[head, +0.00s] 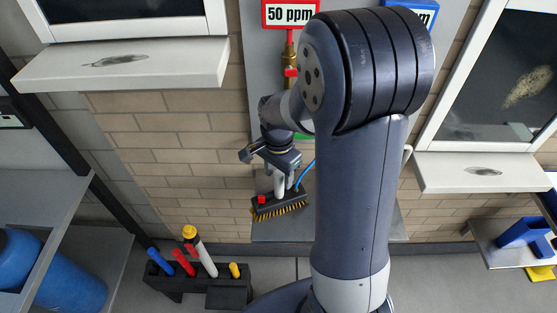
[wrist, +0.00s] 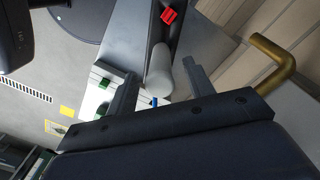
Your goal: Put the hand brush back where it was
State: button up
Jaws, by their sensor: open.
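The hand brush (head: 281,208) has a dark block and orange-brown bristles, and it is at the foot of the grey panel in the head view. A small red piece shows at its left end. My gripper (head: 279,179) is just above the brush, pointing down. In the wrist view my gripper (wrist: 161,75) is open, and a pale grey rounded handle (wrist: 159,68) shows between its two fingers. I cannot tell whether either finger touches it. My arm hides part of the panel to the right.
A black holder (head: 195,283) with several coloured-capped tubes stands at lower left. Blue drums (head: 65,290) are at far left. A blue bin (head: 524,233) sits on a shelf at right. A brass pipe (wrist: 275,58) is close to my gripper's right in the wrist view.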

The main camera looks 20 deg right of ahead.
notch_tip(320, 180, up, 11)
jog(key=shift+b, duration=0.45)
jog(key=shift+o, duration=0.2)
jog(key=shift+w, duration=0.15)
dwell(1.7)
